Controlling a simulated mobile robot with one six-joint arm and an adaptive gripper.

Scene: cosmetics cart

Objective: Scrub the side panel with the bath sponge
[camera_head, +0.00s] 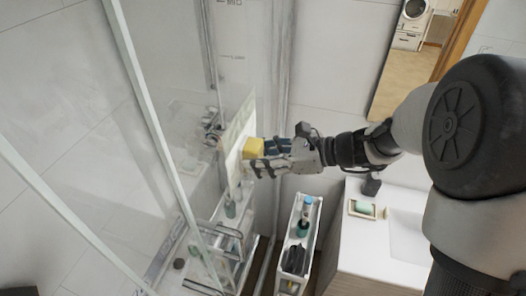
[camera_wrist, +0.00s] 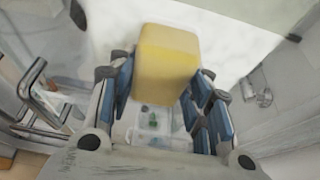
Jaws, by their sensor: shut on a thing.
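The bath sponge is a yellow block (camera_head: 252,148), held at the tips of my gripper (camera_head: 262,157). In the wrist view the sponge (camera_wrist: 166,62) sits between the blue-and-grey fingers (camera_wrist: 160,88), which are shut on it. A pale upright panel (camera_head: 236,140) stands just left of the sponge in the head view; it fills the top of the wrist view (camera_wrist: 225,32) behind the sponge. The sponge's far face is at or very near the panel; I cannot tell whether it touches. The fingers hide part of the sponge.
A slim white cart (camera_head: 305,228) with bottles and dark items stands below my arm. A white cabinet (camera_head: 360,262) is at lower right. Glass with pale frames (camera_head: 150,110) and metal rails (camera_head: 222,232) are left. Shower fittings (camera_head: 211,125) are behind the panel.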

